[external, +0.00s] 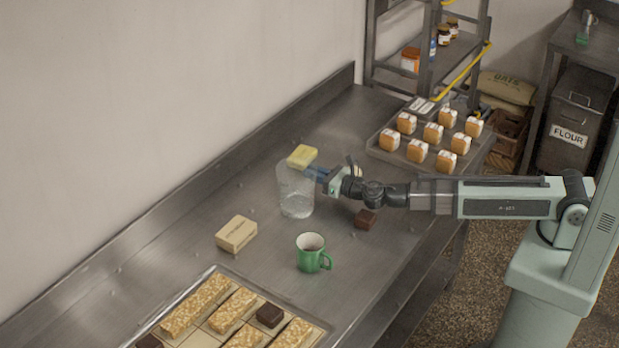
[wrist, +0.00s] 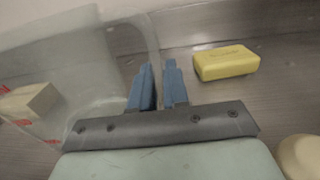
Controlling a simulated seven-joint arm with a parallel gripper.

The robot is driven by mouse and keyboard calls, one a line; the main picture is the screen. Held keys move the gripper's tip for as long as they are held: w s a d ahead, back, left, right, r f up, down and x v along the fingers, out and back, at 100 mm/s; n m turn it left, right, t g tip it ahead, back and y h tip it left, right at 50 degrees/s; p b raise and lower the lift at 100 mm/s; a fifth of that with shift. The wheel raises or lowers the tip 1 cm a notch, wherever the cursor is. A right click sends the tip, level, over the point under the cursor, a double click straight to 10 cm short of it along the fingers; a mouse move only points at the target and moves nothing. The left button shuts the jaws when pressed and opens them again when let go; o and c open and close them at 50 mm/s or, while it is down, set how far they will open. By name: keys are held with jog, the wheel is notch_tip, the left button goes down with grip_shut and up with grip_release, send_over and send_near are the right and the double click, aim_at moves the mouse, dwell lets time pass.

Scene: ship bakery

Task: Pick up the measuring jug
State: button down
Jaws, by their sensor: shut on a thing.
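The measuring jug (external: 296,193) is a clear, upright vessel on the steel counter. In the wrist view the see-through jug (wrist: 95,70) fills the left side, with red markings low on its wall. My gripper (external: 319,173) reaches in from the right at the jug's upper right side. In the wrist view its two blue fingers (wrist: 160,86) are close together, with the jug's edge between them. It is shut on the jug. I cannot tell whether the jug's base touches the counter.
A yellow block (external: 302,156) lies close behind the jug. A tan block (external: 236,233), green mug (external: 310,253) and brown block (external: 365,219) stand nearby. A tray of bars (external: 216,284) is in front; a tray of orange-and-white cubes (external: 381,153) is behind. A pale rounded thing (wrist: 301,156) shows at lower right.

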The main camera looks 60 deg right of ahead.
jog(key=shift+r, duration=0.2)
dwell(0.3)
jog(key=shift+r, duration=4.65)
